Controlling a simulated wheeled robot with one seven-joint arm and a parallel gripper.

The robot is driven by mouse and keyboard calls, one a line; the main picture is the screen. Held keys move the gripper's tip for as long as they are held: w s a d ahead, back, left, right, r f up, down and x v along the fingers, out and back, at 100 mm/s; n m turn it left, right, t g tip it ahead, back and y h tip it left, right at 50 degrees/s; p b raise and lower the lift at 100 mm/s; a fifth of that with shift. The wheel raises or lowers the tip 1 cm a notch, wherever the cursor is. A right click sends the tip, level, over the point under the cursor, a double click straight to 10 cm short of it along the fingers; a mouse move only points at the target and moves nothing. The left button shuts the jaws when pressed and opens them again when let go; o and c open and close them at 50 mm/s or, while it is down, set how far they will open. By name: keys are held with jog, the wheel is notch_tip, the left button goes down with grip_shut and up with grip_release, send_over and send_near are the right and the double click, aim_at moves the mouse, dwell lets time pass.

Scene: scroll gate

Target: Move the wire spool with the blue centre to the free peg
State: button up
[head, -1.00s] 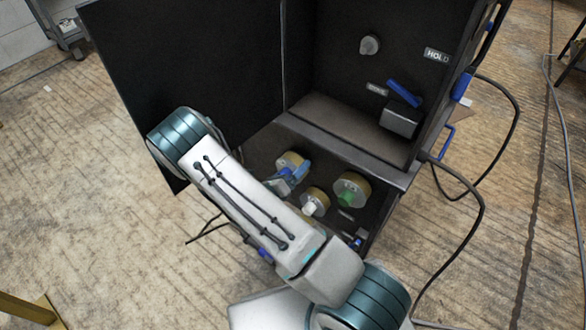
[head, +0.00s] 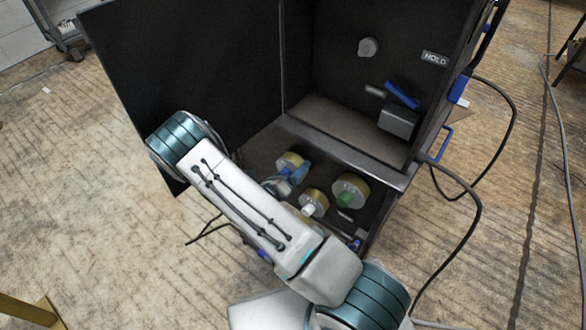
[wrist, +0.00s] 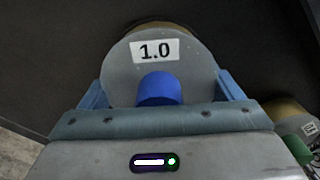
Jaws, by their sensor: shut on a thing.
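The wire spool with the blue centre (wrist: 190,75) fills the upper middle of the wrist view, with a grey face and a label reading 1.0. In the head view the spool (head: 289,160) is at the back left of the dark panel, partly hidden by my gripper. My gripper (wrist: 165,90) is shut on this spool, with a blue finger on each side of it; it also shows in the head view (head: 290,177). The free peg cannot be made out clearly; a grey knob-like peg (head: 368,47) stands out from the upper back wall, under no spool.
A spool with a white centre (head: 314,201) and one with a green centre (head: 350,191) sit to the right on the panel. A blue-handled lever (head: 402,95) and a HOLD label (head: 435,58) are on the upper wall. A ledge (head: 340,130) separates the two areas.

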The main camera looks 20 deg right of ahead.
jog(key=shift+w+d+r, duration=0.1)
jog(key=shift+w+d, duration=0.05)
jog(key=shift+d, duration=0.05)
dwell(0.6)
jog(key=o, duration=1.2)
jog(key=p+v, duration=0.3)
jog(key=v, duration=1.1)
